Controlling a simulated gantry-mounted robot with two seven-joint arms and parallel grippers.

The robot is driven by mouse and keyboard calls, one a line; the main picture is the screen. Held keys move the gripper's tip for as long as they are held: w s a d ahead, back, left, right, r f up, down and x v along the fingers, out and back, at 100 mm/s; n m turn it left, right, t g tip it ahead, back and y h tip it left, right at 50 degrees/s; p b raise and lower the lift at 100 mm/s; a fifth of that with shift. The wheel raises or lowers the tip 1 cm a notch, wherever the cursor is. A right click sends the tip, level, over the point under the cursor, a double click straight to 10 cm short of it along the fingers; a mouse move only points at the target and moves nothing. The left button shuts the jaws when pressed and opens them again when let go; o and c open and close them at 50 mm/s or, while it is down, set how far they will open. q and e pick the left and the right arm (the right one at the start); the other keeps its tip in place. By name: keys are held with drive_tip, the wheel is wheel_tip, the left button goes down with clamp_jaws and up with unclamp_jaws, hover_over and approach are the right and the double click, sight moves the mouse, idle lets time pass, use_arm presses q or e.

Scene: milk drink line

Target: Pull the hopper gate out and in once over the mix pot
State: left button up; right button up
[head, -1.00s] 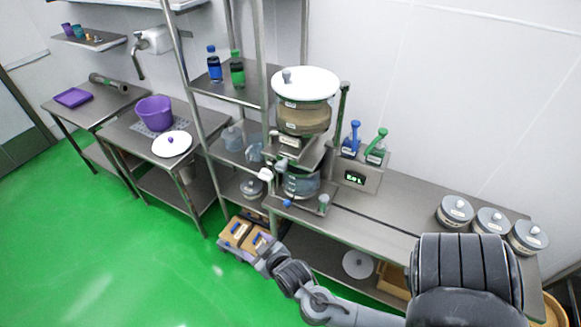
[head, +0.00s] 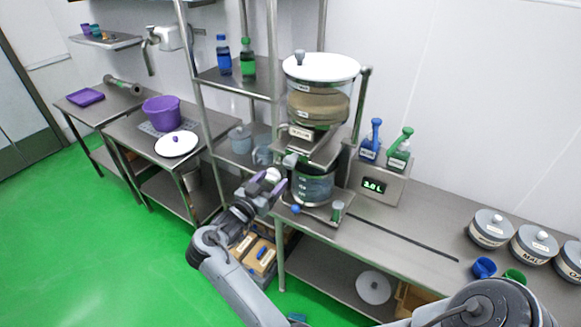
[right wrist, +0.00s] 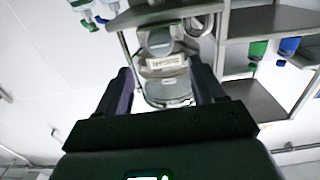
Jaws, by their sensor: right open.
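The hopper (head: 318,103) has a white lid and stands above the counter, with a labelled plate (head: 300,132) below its bowl. A grey knob (head: 290,160), apparently the gate handle, sticks out under it. The clear mix pot (head: 313,187) stands directly below. My right gripper (head: 270,183) is open at the front left of the pot, just below the knob's height. In the right wrist view, which is upside down, the knob (right wrist: 158,40) and the plate (right wrist: 165,62) show beyond my two spread fingers (right wrist: 163,88), apart from them. My left gripper is not in view.
A dispenser stand (head: 378,186) with blue and green pumps and a green display stands right of the hopper. Several lidded canisters (head: 491,228) are farther right. A steel rack (head: 236,82) with bottles stands left. Boxes (head: 260,256) sit low under my right arm.

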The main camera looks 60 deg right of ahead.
sight(287, 163)
drive_tip(key=d+p, duration=0.1)
drive_tip(key=d, duration=0.8)
drive_tip(key=shift+d+r+p, duration=0.15)
drive_tip(key=shift+p, duration=0.2)
drive_tip(key=shift+d, duration=0.6)
